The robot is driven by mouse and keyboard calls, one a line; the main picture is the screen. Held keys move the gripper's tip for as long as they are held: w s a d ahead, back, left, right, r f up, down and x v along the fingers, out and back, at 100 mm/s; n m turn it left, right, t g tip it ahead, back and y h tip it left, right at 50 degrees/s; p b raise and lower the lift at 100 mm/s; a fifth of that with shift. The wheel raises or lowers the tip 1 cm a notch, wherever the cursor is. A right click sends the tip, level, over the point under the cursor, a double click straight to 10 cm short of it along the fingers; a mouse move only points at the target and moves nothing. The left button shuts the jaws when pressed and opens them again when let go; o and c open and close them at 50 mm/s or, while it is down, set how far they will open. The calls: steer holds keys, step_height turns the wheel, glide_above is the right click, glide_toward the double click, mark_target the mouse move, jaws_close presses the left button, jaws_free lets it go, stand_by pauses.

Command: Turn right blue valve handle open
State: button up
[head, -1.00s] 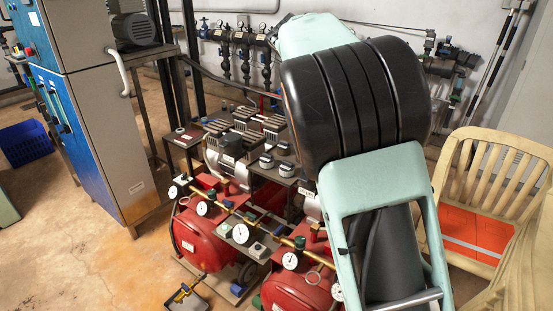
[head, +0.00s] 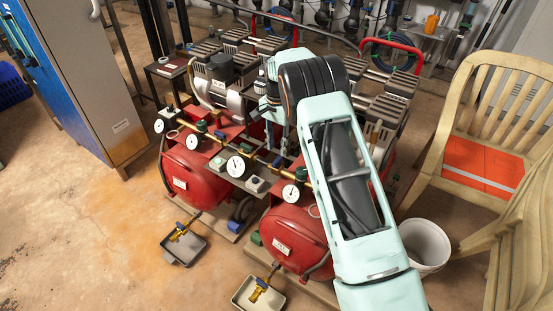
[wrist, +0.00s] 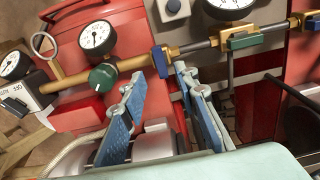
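My gripper (wrist: 161,84) is open in the wrist view, its two blue-grey fingers apart and empty. A blue valve handle (wrist: 160,61) on a brass valve lies just beyond and between the fingertips, with no clear contact. In the head view a blue handle (head: 277,161) shows on the right part of the gauge pipe, and another (head: 219,134) further left. I cannot tell for certain which handle the wrist view centres on. My fingers are hard to make out in the head view.
A green knob (wrist: 103,75) and a white gauge (wrist: 97,38) stand left of the fingers. Red tanks (head: 293,239) lie below the pipe. Floor at left is open, with two trays (head: 183,249) near the tanks.

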mark_target(277, 160)
step_height(277, 160, down, 6)
steer(key=shift+b, duration=0.45)
steer(key=shift+c, duration=0.5)
jaws_close()
